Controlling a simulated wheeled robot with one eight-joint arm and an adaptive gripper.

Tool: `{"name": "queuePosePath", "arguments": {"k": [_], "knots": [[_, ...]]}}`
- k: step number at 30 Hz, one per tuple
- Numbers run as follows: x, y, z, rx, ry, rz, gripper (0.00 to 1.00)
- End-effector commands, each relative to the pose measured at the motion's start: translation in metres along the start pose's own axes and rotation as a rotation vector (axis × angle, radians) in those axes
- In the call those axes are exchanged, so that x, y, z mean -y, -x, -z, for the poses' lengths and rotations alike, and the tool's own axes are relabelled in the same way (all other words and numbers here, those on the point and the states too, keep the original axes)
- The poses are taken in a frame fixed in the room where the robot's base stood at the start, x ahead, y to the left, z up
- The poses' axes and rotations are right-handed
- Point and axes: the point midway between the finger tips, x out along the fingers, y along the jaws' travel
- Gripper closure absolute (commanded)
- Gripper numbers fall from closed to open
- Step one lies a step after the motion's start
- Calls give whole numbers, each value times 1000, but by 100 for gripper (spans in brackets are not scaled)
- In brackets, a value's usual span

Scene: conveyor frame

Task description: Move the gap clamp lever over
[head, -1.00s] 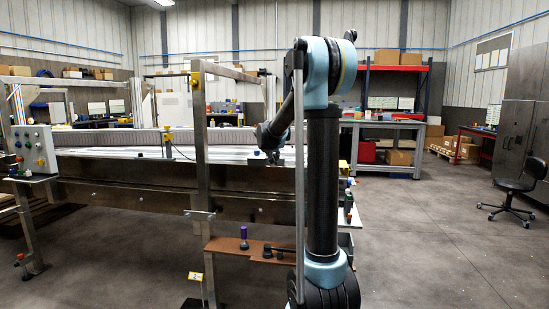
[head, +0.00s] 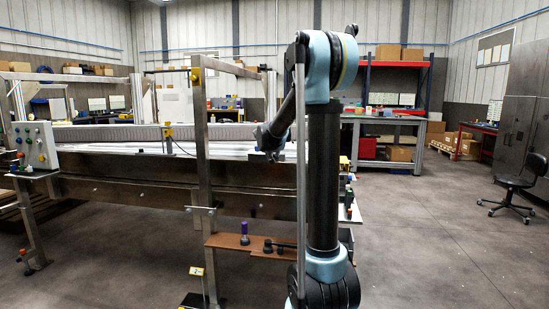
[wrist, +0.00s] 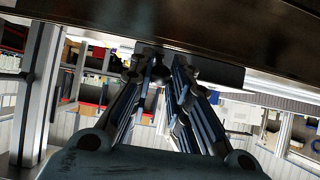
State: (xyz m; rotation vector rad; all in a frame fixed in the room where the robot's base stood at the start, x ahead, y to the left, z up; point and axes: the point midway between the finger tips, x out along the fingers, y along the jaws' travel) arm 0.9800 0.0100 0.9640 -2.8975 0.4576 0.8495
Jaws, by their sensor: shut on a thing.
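My gripper (wrist: 160,70) shows in the wrist view with its two linked fingers reaching up to the underside of a dark beam. The fingertips are closed around a small dark rounded knob (wrist: 159,73), which looks like the end of the gap clamp lever. A dark block (wrist: 215,72) lies beside the fingertips against the beam; the rest of the lever is hidden.
The conveyor frame (head: 130,190) runs across the left, with a metal post (head: 201,150) close to my arm. A brown shelf (head: 222,241) with a purple-topped knob (head: 244,230) juts out low. A control panel (head: 41,146) stands at left. The floor at right is open up to a chair (head: 516,187).

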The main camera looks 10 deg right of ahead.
Motion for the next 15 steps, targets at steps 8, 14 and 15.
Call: {"name": "queuePosePath", "arguments": {"k": [8,14,15], "knots": [[0,-4,-15,1,-1,-1,96],[0,-5,-20,1,-1,-1,96],[0,-5,-20,1,-1,-1,96]]}}
